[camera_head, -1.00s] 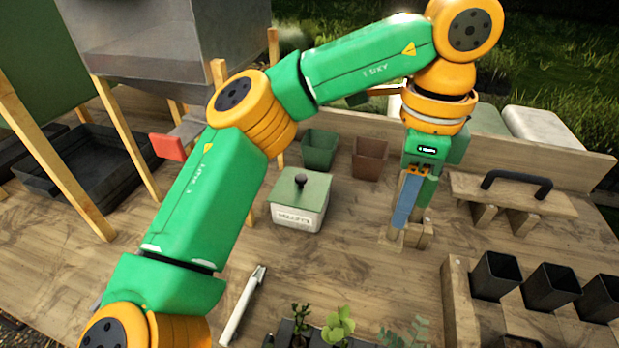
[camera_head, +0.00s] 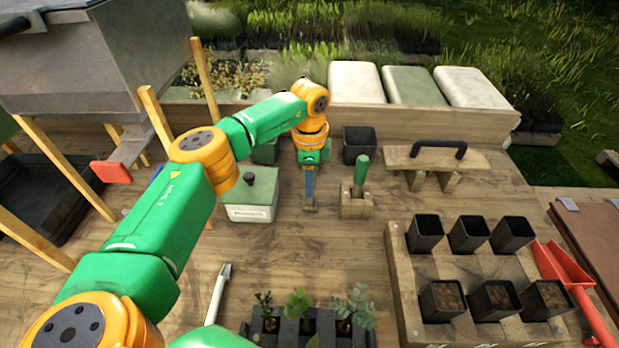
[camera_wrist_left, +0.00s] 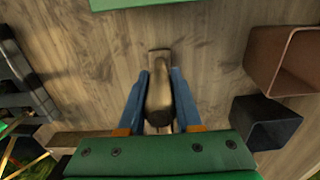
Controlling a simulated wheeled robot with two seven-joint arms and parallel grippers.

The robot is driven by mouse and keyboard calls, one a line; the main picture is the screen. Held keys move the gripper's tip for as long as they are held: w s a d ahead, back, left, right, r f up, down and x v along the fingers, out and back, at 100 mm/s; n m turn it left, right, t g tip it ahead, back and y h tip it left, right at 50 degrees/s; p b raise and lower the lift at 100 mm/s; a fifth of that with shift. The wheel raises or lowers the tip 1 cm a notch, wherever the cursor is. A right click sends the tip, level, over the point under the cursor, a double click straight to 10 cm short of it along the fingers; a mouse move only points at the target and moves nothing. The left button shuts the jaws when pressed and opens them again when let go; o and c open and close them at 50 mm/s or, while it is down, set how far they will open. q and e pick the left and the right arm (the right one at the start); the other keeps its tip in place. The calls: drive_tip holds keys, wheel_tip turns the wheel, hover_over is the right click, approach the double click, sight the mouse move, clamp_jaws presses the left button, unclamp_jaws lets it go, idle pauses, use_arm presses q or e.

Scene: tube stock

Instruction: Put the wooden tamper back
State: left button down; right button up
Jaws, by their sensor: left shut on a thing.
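My left gripper (camera_head: 310,194) points down at the bench, between the lidded box and the wooden block. It is shut on the wooden tamper (camera_head: 309,206), whose small wooden foot shows just below the blue fingers. In the left wrist view the tamper (camera_wrist_left: 158,98) lies between the two blue fingers (camera_wrist_left: 159,100), its narrow base seen past the fingertips. I cannot tell whether its foot touches the bench. A wooden block (camera_head: 356,208) with a green-handled tool (camera_head: 361,171) upright in it stands just right of the gripper. My right gripper is out of view.
A green-lidded white box (camera_head: 250,197) stands close left. A black pot (camera_head: 359,144) is behind, and a board with a black handle (camera_head: 436,157) is at right. A plant tray (camera_head: 310,335) and a pot rack (camera_head: 400,270) are in front. Bare bench lies between.

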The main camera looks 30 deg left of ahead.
use_arm(q)
drive_tip(key=c, duration=0.6)
unclamp_jaws()
wheel_tip(320, 180, up, 12)
drive_tip(key=shift+r+b, duration=0.1)
drive_tip(key=shift+b, duration=0.2)
drive_tip(key=shift+s, duration=0.1)
